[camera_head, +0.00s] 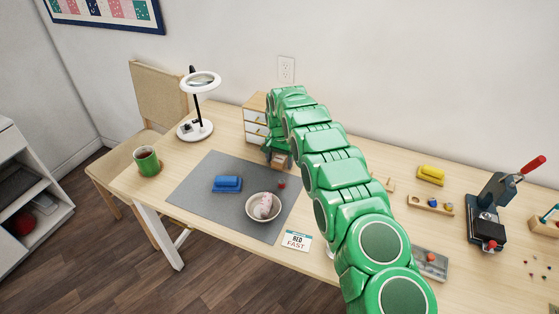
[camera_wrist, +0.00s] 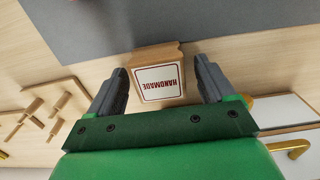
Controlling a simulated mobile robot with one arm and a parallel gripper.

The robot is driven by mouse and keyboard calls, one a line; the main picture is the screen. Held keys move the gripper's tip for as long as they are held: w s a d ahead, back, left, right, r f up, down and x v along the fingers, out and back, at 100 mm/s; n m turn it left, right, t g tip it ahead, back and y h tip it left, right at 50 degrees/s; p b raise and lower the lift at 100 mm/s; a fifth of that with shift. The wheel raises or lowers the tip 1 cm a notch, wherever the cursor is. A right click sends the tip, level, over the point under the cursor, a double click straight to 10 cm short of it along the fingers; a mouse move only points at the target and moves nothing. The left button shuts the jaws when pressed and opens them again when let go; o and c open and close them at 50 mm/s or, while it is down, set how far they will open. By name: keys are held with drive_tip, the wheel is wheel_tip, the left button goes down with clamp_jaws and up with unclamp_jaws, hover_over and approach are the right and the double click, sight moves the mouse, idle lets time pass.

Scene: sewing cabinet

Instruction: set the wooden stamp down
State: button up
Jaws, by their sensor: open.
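The wooden stamp is a small light-wood block with a white, red-framed HANDMADE label. In the wrist view the stamp (camera_wrist: 160,82) sits between my two fingers, with a visible gap on each side. My gripper (camera_wrist: 159,68) is open around it. In the head view the stamp (camera_head: 281,162) is small and partly hidden under my gripper (camera_head: 276,152), near the back edge of the grey mat (camera_head: 195,200). It appears to rest on the table by that edge; exact contact is hard to tell.
A small drawer cabinet (camera_head: 254,127) stands close behind my gripper. On the mat are a blue block (camera_head: 227,184), a bowl (camera_head: 254,212) and a small red item (camera_head: 281,183). A peg rack (camera_wrist: 42,112) lies beside my gripper. The mat's left part is clear.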

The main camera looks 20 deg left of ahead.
sight(281, 158)
wheel_tip(281, 158, up, 13)
idle(0.5)
drive_tip(key=s+d+r, duration=0.2)
drive_tip(key=d+r, duration=0.4)
drive_tip(key=d, duration=0.4)
drive_tip(key=s+d+r, duration=0.1)
drive_tip(key=d+r, duration=0.6)
drive_tip(key=d, duration=0.2)
drive_tip(key=s+d+r, duration=0.3)
drive_tip(key=s+d, duration=0.2)
drive_tip(key=d, duration=0.2)
drive_tip(key=s+d+r, duration=0.4)
drive_tip(key=s+d, duration=0.2)
drive_tip(key=d, duration=0.2)
drive_tip(key=s+d+r+g, duration=0.1)
drive_tip(key=s+d, duration=0.4)
drive_tip(key=s, duration=0.4)
drive_tip(key=s+d+r, duration=0.1)
drive_tip(key=s+d, duration=0.5)
drive_tip(key=s, duration=0.3)
drive_tip(key=s+d+f, duration=0.2)
drive_tip(key=s, duration=0.7)
drive_tip(key=s+d+f, duration=0.2)
drive_tip(key=s+f, duration=0.1)
drive_tip(key=s, duration=0.7)
drive_tip(key=shift+g, duration=0.4)
